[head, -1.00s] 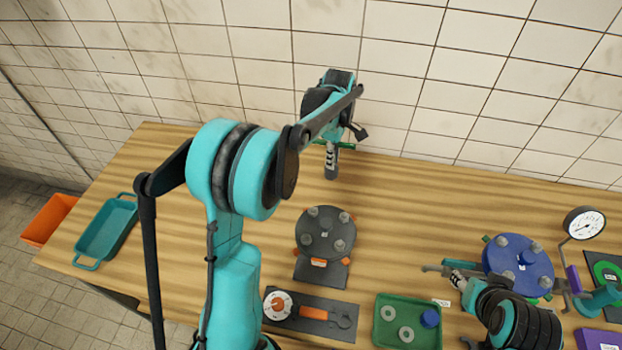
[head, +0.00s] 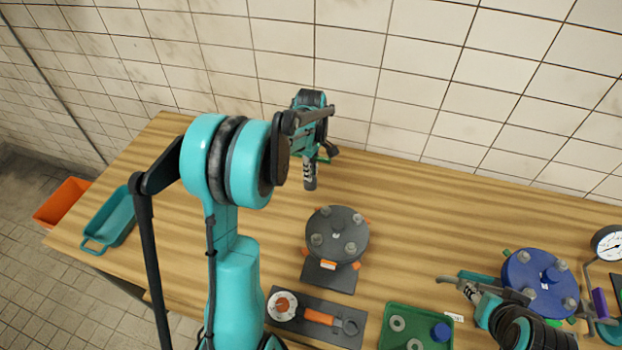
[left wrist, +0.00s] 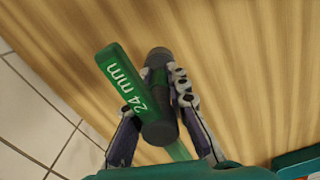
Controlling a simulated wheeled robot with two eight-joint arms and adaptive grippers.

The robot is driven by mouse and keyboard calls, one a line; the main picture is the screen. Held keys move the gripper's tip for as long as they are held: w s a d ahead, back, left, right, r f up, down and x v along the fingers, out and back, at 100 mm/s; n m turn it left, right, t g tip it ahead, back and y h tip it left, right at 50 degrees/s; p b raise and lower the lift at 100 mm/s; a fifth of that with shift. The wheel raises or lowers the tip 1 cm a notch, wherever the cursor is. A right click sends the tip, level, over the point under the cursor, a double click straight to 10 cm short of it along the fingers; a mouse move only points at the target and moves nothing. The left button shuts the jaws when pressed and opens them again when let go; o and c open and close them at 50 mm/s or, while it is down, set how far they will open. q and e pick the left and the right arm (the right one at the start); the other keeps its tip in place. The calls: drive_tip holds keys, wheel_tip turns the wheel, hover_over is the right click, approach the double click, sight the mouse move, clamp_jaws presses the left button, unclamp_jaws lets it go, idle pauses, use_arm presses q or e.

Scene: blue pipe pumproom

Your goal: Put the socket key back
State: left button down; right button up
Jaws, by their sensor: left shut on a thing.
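The socket key (left wrist: 125,80) has a green bar marked "24 mm" and a dark grey round shaft. In the left wrist view the shaft lies between the fingers of my left gripper (left wrist: 157,95), which is shut on it. In the head view my left gripper (head: 310,168) hangs over the back of the wooden table, behind the dark flange. The grey lower end of the key (head: 310,184) shows below the fingers; the rest is mostly hidden. My right gripper (head: 458,284) is beside the blue flange at the right; its jaw state is unclear.
A dark bolted flange (head: 337,236) stands mid-table. In front lie a dark mat (head: 345,338) with an orange-handled tool and a green tray (head: 432,309) with rings. A blue flange (head: 541,283) and a gauge (head: 609,243) stand right. A teal tray (head: 110,222) is left.

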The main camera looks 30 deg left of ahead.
use_arm(q)
wheel_tip(320, 180, down, 4)
drive_tip(key=shift+r+b, duration=0.25)
drive_tip(key=shift+b, duration=0.25)
drive_tip(key=shift+f, duration=0.15)
drive_tip(key=c, duration=1.5)
unclamp_jaws()
drive_tip(key=shift+r, duration=0.45)
wheel_tip(320, 180, up, 12)
drive_tip(key=p, duration=0.3)
drive_tip(key=shift+f, duration=0.2)
